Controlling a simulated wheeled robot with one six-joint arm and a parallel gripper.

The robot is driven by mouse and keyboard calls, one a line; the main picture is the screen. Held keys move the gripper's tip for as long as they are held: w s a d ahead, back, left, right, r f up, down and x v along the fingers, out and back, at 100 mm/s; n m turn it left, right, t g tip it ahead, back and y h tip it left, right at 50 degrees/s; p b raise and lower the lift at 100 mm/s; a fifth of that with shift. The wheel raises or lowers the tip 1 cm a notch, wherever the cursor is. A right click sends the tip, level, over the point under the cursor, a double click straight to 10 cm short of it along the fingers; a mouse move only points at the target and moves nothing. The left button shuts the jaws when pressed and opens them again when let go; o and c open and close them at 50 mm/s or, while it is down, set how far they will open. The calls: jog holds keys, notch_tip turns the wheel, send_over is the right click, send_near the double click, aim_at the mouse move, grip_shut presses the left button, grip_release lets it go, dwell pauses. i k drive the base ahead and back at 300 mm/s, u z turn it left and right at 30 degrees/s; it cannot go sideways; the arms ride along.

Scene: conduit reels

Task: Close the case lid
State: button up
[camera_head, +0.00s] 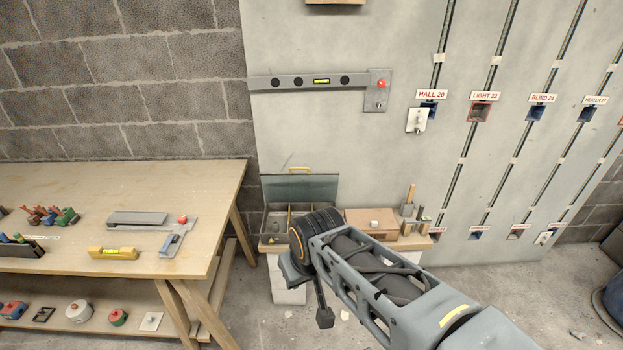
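The case (266,226) stands on a small bench against the grey wall panel. Its grey-green lid (300,188) stands raised, close to upright, at the back of the case, with a yellow handle (299,169) on its top edge. The open case shows divided compartments; its right front part is hidden by my arm. My arm reaches in from the lower right, and its end joint is in front of the case. A dark block on a thin bar, seemingly part of my gripper (325,318), hangs below that joint. I cannot make out two fingers or any held object.
A wooden box (371,222) and several upright tools (411,205) stand right of the case. A workbench (215,228) with tools is on the left. Above the lid is clear.

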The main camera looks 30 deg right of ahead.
aim_at(300, 186)
jog(key=z, duration=1.1)
jog(key=i, duration=0.9)
jog(key=u, duration=0.65)
jog(key=i, duration=0.45)
jog(key=u, duration=0.55)
